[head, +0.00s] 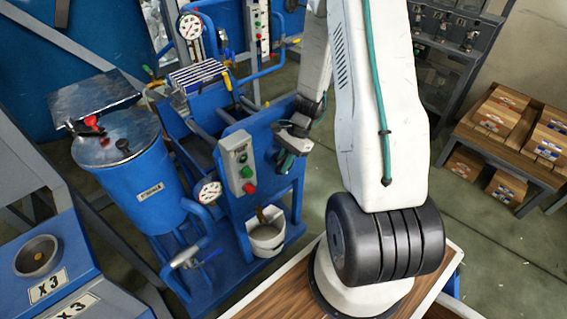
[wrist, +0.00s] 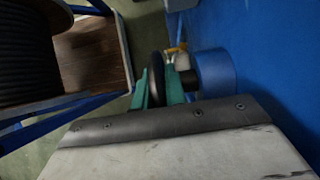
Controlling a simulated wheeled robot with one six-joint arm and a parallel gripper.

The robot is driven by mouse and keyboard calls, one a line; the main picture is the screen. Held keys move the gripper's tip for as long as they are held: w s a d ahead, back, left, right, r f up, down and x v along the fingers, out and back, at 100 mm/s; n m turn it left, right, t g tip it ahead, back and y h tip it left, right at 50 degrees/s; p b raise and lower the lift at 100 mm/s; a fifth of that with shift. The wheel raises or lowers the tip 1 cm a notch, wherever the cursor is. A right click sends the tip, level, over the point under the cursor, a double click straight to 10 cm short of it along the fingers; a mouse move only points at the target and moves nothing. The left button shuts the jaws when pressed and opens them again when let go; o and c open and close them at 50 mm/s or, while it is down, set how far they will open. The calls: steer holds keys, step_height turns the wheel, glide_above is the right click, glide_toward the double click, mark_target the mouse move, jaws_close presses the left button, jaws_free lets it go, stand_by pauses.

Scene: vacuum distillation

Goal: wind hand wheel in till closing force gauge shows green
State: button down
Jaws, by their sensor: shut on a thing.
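My gripper (head: 285,162) is at the right side of the blue machine in the head view, its green fingers pointing down. In the wrist view my gripper (wrist: 159,92) has its two green fingers on either side of a dark round hand wheel (wrist: 158,68), seen edge-on, and is shut on it. A dark shaft joins the wheel to a blue cylinder (wrist: 215,72) on its right. In the head view the wheel is hidden. A round dial gauge (head: 209,192) is on the machine's front left and another dial (head: 190,26) is higher at the back. I cannot read either needle or tell which shows closing force.
A grey button panel (head: 239,162) stands left of my gripper. A blue drum (head: 130,165) stands at left. A wooden bench with boxes (head: 552,138) is at right, with open floor before it.

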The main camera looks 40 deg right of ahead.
steer(key=c, duration=1.4)
jaws_free()
steer(key=shift+c, duration=0.2)
steer(key=v, duration=0.7)
steer(key=shift+d+r, duration=0.2)
steer(key=shift+r, duration=0.15)
